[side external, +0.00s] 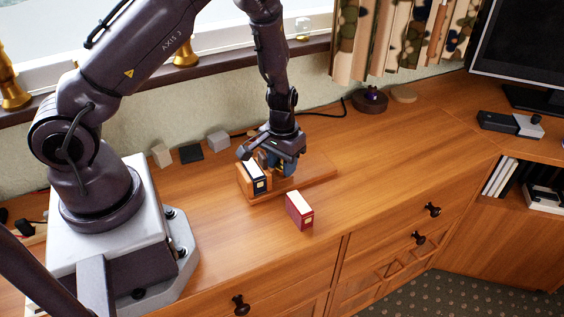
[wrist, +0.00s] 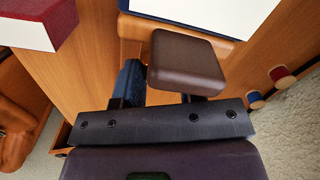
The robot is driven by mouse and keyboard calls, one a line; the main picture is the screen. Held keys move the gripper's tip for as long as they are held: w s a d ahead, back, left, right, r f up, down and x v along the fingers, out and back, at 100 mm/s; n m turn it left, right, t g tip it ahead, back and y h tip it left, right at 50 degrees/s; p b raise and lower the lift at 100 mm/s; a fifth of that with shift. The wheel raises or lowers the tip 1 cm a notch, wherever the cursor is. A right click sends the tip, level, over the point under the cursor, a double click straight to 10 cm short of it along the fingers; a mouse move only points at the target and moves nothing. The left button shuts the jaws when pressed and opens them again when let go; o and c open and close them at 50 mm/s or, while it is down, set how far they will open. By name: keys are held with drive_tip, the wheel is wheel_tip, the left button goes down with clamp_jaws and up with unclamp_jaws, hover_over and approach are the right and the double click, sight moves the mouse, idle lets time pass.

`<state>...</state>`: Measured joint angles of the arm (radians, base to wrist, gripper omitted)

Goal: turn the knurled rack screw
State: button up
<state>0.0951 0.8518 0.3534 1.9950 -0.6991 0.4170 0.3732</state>
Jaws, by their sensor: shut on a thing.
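The wooden rack (side external: 246,187) stands on the cabinet top with a dark blue book (side external: 257,183) upright in it; the rack also shows in the wrist view (wrist: 133,32). My gripper (side external: 276,165) points down at the rack, just right of and behind the blue book. In the wrist view, my gripper (wrist: 155,82) has a blue finger at left and a brown rounded block at right, close together. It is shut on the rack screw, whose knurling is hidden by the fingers. The blue book's white pages (wrist: 200,12) fill the top edge.
A red book (side external: 299,211) stands apart in front of the rack. Small blocks (side external: 218,141) lie along the back wall. A dark round base (side external: 370,100) stands at the back right. The cabinet top (side external: 390,165) right of the rack is clear.

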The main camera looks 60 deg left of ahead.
drive_tip(key=o, duration=0.9)
drive_tip(key=shift+o, duration=0.2)
wheel_tip(320, 180, up, 13)
